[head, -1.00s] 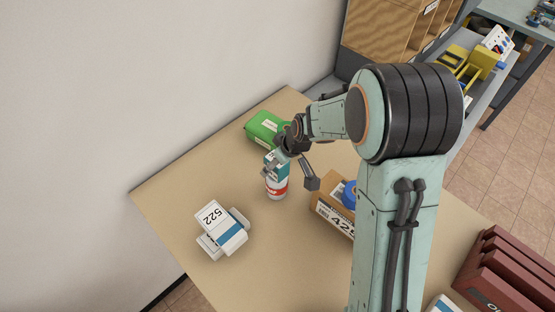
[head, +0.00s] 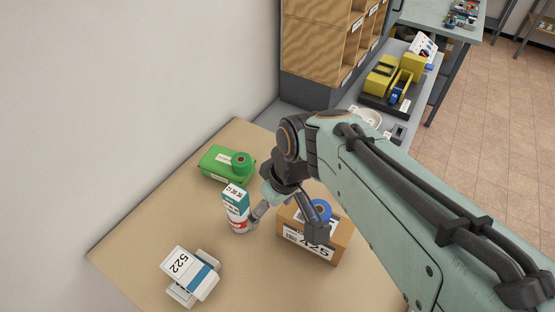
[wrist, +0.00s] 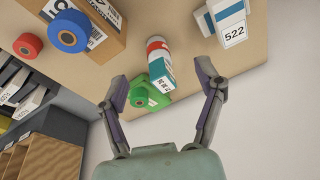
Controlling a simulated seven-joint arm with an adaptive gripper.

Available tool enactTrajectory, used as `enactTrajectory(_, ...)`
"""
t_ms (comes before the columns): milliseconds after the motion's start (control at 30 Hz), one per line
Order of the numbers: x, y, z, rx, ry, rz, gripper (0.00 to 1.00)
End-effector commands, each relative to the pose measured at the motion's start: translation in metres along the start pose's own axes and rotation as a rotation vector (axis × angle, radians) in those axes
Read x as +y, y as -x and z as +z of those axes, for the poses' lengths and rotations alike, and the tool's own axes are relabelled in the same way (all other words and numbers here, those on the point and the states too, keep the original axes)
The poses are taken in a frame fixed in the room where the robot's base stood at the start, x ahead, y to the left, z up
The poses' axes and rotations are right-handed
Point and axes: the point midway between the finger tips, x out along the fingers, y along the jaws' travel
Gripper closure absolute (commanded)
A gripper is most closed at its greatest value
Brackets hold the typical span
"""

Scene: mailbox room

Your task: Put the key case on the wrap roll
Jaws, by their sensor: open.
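A small teal-and-white box (head: 235,200), apparently the key case, sits on top of an upright white-and-red cylinder (head: 240,227), apparently the wrap roll. In the wrist view the box (wrist: 161,74) shows its printed face, with the cylinder (wrist: 157,47) behind it. My gripper (head: 285,224) is open and empty, just right of the stack in the head view. In the wrist view the box lies between the spread fingers (wrist: 162,83), clear of both. Whether the near finger touches the cylinder in the head view I cannot tell.
A green box (head: 217,165) with a green roll (head: 241,163) stands behind the stack. A cardboard box (head: 312,247) marked 425, with a blue roll (head: 320,209) on it, is close on the right. White boxes (head: 190,272) lie in front. A red roll (wrist: 28,46) shows in the wrist view.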

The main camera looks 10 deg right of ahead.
Motion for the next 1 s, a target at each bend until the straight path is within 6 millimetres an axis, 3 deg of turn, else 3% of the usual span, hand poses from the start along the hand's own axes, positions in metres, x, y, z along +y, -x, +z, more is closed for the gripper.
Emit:
enactTrajectory(100,-0.021,0.017,0.063,-0.088,-0.188,0.022,0.31)
enactTrajectory(200,-0.034,0.021,0.102,-0.15,-0.316,0.036,0.31)
enactTrajectory(300,-0.042,0.022,0.124,-0.186,-0.391,0.044,0.31)
enactTrajectory(1000,-0.043,0.022,0.13,-0.197,-0.411,0.046,0.31)
